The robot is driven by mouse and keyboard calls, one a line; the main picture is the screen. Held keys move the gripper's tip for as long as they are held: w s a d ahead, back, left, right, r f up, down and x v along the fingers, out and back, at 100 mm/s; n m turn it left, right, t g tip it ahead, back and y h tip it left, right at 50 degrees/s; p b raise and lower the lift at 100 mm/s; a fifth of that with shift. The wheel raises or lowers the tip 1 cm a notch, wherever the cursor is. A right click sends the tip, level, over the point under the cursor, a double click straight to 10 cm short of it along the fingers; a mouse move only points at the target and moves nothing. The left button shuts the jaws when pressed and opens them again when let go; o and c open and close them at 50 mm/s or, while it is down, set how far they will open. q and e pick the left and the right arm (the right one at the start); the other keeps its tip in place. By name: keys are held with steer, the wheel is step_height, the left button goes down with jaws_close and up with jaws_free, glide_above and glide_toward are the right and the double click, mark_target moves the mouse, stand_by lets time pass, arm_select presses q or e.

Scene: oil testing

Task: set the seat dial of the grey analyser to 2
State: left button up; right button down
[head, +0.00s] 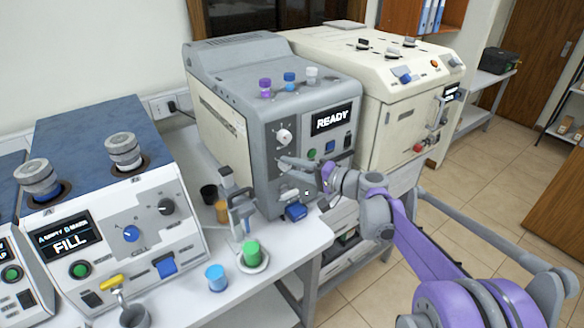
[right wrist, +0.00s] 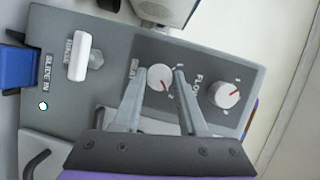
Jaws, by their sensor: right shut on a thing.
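The grey analyser (head: 225,88) stands on the bench in the head view, its display reading READY. That dial's red pointer slants down and right. My left gripper is out of view.
A white lever (right wrist: 78,56) and a blue part (right wrist: 17,68) by a SLIDE IN label sit beside the dials. Coloured caps (head: 289,78) stand on the analyser. A cream machine (head: 345,60) is close on the right. A blue-topped machine (head: 95,130) and small cups (head: 215,277) are left.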

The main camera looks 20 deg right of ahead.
steer(key=shift+c, duration=2.3)
jaws_free()
steer(key=shift+s, duration=0.1)
steer(key=v, duration=1)
steer(key=shift+s+d+b, duration=0.2)
steer(key=shift+d+b, duration=0.05)
steer(key=shift+b, duration=0.2)
